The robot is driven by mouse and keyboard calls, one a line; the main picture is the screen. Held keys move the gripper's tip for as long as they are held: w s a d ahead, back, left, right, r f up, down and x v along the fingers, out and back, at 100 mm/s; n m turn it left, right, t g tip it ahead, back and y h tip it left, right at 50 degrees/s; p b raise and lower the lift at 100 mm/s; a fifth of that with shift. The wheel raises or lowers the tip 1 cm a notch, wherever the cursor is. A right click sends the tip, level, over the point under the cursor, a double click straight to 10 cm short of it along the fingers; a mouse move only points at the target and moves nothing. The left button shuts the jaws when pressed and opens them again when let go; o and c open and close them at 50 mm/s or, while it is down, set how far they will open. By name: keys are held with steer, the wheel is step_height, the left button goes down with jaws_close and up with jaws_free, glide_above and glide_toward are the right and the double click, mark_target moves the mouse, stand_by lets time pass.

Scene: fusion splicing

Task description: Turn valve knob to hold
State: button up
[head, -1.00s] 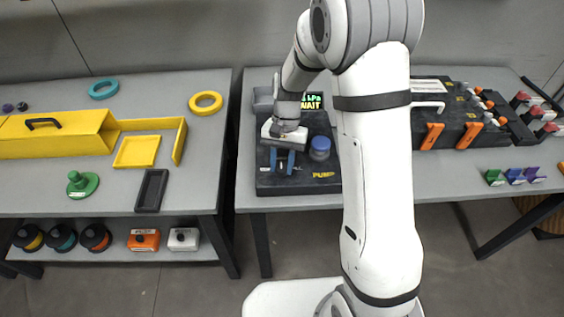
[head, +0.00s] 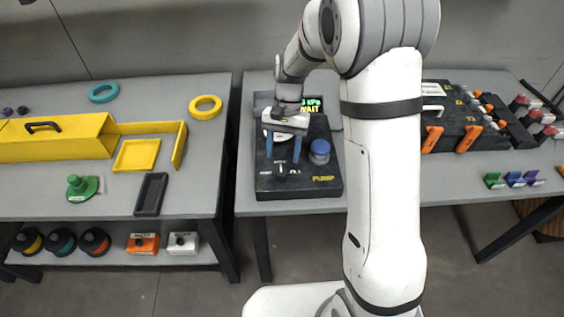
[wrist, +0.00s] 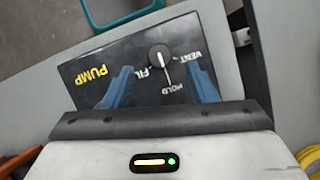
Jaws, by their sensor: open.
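The black valve knob (head: 281,169) stands on the dark pump panel (head: 313,186), among printed labels. In the wrist view the knob (wrist: 160,57) shows between and beyond the fingertips, with VENT, FILL and HOLD around it. A thin white line runs from the knob toward the HOLD label. My gripper (head: 283,151) is open, its two blue fingers apart and empty, behind and above the knob in the head view. In the wrist view the gripper (wrist: 162,80) shows both fingers clear of the knob.
A blue cap (head: 319,150) stands right of the knob on the panel. A lit display (head: 309,105) behind reads kPa and WAIT, partly hidden by my arm. A black case (head: 450,110) stands to the right. The left table (head: 100,195) holds a yellow box and rings.

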steer(key=v, duration=0.2)
steer(key=shift+w+r, duration=0.15)
steer(key=shift+r, duration=0.2)
steer(key=s+d+r+n+t, duration=0.1)
steer(key=s+d+r+t, duration=0.1)
steer(key=s, duration=0.4)
steer(key=s+d+r+n+t, duration=0.1)
steer(key=s+d+r+t, duration=0.1)
steer(key=s+d+r, duration=0.2)
steer(key=s+d+r+n+t+h, duration=0.1)
steer(key=s+d+r+t, duration=0.1)
steer(key=s+d, duration=0.3)
steer(key=s+r, duration=0.1)
steer(key=s, duration=0.2)
steer(key=shift+s+r+t, duration=0.25)
steer(key=shift+s+t, duration=0.05)
steer(key=shift+t, duration=0.1)
